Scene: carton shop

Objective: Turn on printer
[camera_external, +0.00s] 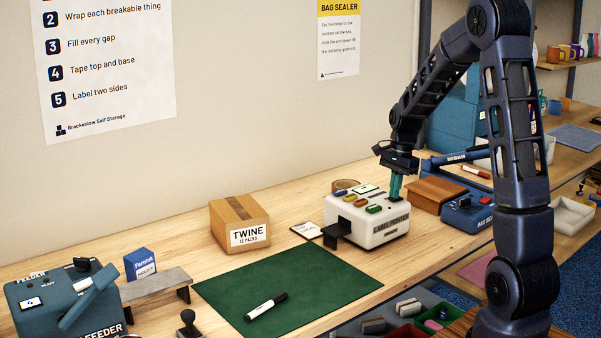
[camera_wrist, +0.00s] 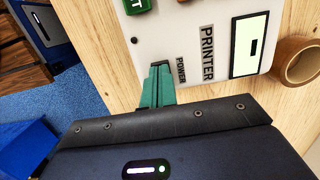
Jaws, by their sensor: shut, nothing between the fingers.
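The label printer (camera_external: 368,228) is a white box on the wooden bench, with coloured buttons on top and a dark tray at its left. In the wrist view its panel (camera_wrist: 165,25) shows a pale screen (camera_wrist: 250,45) and the words PRINTER and POWER. My gripper (camera_external: 396,196) is shut and empty, its green fingers pointing down at the right part of the printer's top. In the wrist view the fingertips (camera_wrist: 159,70) are beside the POWER label, at a small dark part mostly hidden by them. I cannot tell whether they touch it.
A brown tape roll (camera_wrist: 298,62) stands close by the printer. A blue bag sealer (camera_external: 467,212) and a brown box (camera_external: 437,193) are to its right. A twine carton (camera_external: 240,222) and a green mat (camera_external: 285,285) with a marker (camera_external: 265,306) lie left.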

